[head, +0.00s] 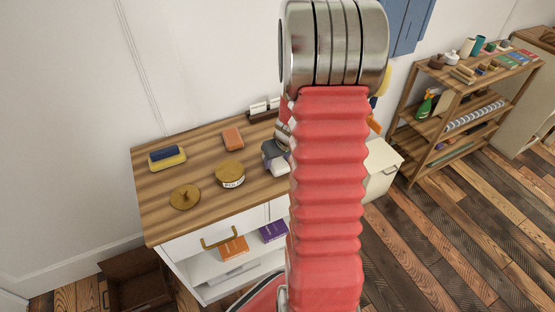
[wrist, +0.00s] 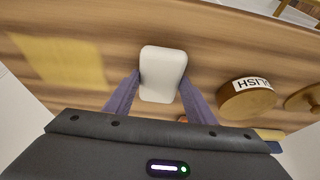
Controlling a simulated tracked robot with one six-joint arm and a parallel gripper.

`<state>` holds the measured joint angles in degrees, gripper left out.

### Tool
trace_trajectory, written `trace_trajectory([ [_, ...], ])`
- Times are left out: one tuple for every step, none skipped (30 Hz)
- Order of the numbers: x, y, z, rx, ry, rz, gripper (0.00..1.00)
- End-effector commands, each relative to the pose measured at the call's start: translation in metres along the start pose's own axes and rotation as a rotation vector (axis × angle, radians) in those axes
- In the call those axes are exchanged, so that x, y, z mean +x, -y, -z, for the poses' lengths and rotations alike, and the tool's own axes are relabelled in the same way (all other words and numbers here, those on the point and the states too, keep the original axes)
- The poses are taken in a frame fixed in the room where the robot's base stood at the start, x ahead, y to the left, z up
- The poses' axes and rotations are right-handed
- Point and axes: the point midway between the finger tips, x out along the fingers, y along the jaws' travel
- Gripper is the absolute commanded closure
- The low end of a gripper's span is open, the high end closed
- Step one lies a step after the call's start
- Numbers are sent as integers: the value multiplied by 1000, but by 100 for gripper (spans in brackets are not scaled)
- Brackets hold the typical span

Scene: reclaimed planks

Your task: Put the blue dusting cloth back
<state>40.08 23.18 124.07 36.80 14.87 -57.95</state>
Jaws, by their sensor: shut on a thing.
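My gripper (wrist: 160,92) has its two purplish fingers on either side of a white rounded block (wrist: 163,70), shut on it, over the wooden cabinet top. In the head view the block (head: 279,168) shows just left of my red arm, near the tin. A dark blue piece (head: 164,153) lies on a yellow block at the back left of the top; I cannot tell whether it is the dusting cloth. It shows partly at the lower right of the wrist view. No other clear blue cloth shows; my arm hides part of the top.
A polish tin (head: 230,174), a brass lid (head: 185,197) and an orange-brown block (head: 233,138) stand on the cabinet top (head: 210,207). A flat yellow patch (wrist: 60,60) lies left of my gripper in the wrist view. A stocked shelf (head: 445,100) stands at right.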

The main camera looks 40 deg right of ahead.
Motion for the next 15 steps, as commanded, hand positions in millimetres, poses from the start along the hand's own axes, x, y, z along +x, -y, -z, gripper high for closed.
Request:
trace_trajectory([
  [0, 0, 0, 0, 0, 0, 71],
  [0, 0, 0, 0, 0, 0, 71],
  [0, 0, 0, 0, 0, 0, 71],
  [0, 0, 0, 0, 0, 0, 71],
  [1, 0, 0, 0, 0, 0, 71],
  [2, 0, -1, 0, 0, 0, 71],
  [2, 0, -1, 0, 0, 0, 49],
  [2, 0, -1, 0, 0, 0, 47],
  [1, 0, -1, 0, 0, 0, 44],
  [1, 0, -1, 0, 0, 0, 42],
  [1, 0, 0, 0, 0, 0, 40],
  [1, 0, 0, 0, 0, 0, 37],
  [1, 0, 0, 0, 0, 0, 35],
  [1, 0, 0, 0, 0, 0, 33],
  [1, 0, 0, 0, 0, 0, 31],
])
